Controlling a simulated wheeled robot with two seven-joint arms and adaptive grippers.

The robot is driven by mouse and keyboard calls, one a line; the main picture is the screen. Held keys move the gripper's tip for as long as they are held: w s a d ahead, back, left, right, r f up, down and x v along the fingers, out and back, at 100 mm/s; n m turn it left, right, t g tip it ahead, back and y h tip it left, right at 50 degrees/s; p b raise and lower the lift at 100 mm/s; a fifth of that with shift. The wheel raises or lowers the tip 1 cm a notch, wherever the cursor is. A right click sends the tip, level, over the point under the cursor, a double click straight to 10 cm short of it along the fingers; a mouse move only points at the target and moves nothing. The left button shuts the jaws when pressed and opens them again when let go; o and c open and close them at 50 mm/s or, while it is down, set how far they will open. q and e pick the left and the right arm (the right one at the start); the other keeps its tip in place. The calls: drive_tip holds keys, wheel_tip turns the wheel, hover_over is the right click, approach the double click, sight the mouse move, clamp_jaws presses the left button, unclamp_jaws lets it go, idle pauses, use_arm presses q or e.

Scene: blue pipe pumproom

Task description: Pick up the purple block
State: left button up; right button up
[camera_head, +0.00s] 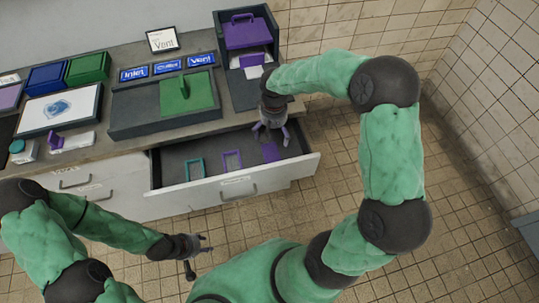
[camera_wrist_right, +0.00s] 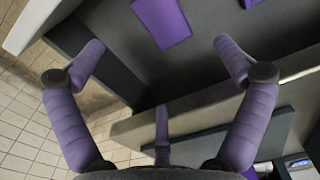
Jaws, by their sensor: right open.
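A purple rectangle (camera_head: 270,152) lies on the floor of the open drawer, near its right end. It also shows in the right wrist view (camera_wrist_right: 162,22) at the top, beyond the fingertips; I cannot tell how thick it is. My right gripper (camera_head: 271,133) is above the back right part of the drawer, beside this purple piece in the picture. In the right wrist view its purple fingers (camera_wrist_right: 158,50) are spread and empty. My left gripper (camera_head: 198,257) is in front of the cabinet, low and away from the drawer, with its fingers spread.
The drawer (camera_head: 235,188) also holds a teal frame (camera_head: 195,168) and a purple frame (camera_head: 232,160).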

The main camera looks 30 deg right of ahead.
drive_tip(key=b, duration=0.2)
hover_over(274, 152)
drive_tip(key=f, duration=0.6)
drive_tip(key=shift+w, duration=0.3)
drive_tip(key=f, duration=0.1)
drive_tip(key=f+b, duration=0.1)
drive_tip(key=f, duration=0.1)
drive_tip(key=f+b, duration=0.1)
drive_tip(key=f, duration=0.1)
drive_tip(key=shift+s+d, duration=0.1)
drive_tip(key=shift+s, duration=0.15)
drive_tip(key=c, duration=1.1)
